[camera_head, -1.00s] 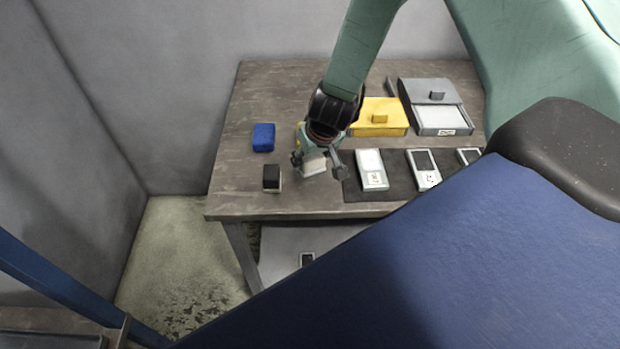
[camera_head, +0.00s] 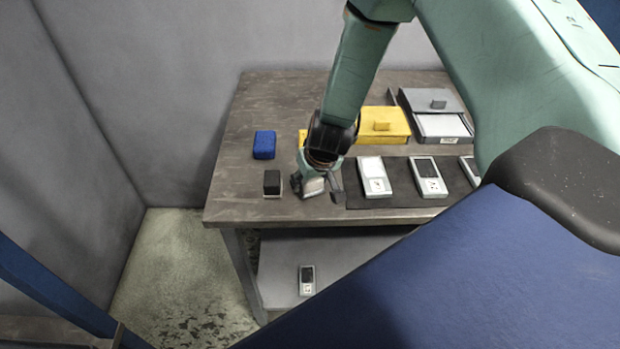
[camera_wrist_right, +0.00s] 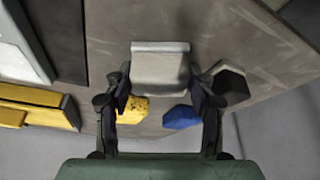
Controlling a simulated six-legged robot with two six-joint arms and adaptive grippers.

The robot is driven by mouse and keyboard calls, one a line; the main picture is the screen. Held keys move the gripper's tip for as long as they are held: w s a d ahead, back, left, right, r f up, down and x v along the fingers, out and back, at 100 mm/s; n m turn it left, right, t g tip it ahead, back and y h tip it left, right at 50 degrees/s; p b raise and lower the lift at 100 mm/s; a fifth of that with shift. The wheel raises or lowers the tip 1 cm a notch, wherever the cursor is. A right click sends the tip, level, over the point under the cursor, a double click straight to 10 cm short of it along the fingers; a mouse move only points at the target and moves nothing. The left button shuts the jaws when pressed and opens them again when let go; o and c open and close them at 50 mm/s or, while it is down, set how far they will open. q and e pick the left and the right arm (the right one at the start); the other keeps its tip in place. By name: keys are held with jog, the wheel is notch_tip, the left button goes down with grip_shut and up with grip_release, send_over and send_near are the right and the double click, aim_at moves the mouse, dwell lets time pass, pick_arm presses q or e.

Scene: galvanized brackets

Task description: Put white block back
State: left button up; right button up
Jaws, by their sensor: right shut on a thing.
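The white block (camera_head: 313,187) is between the fingers of my right gripper (camera_head: 318,190), at the front part of the table. My right gripper is shut on it. In the right wrist view the block (camera_wrist_right: 160,68) looks pale grey, with a finger on each side. I cannot tell whether its underside touches the table. A black-topped block with a pale base (camera_head: 272,183) stands just left of the gripper. A blue block (camera_head: 264,145) lies farther back. My left gripper is not in view.
A dark mat (camera_head: 350,195) with several white devices (camera_head: 374,178) lies right of the gripper. A yellow box (camera_head: 390,126) and a grey box (camera_head: 440,125) stand behind it. A small yellow thing (camera_wrist_right: 133,110) is near the blue block. Another device (camera_head: 307,280) lies on the lower shelf.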

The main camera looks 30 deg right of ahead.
jog(key=o, duration=0.7)
jog(key=shift+d+f, duration=0.1)
jog(key=shift+o, duration=0.6)
jog(key=shift+w+d, duration=0.1)
jog(key=shift+o, duration=1)
jog(key=shift+f, duration=0.1)
jog(key=shift+a, duration=0.2)
jog(key=shift+d+r, duration=0.1)
jog(key=shift+r, duration=0.25)
jog(key=p+v, duration=0.6)
jog(key=v, duration=0.5)
jog(key=shift+r, duration=0.45)
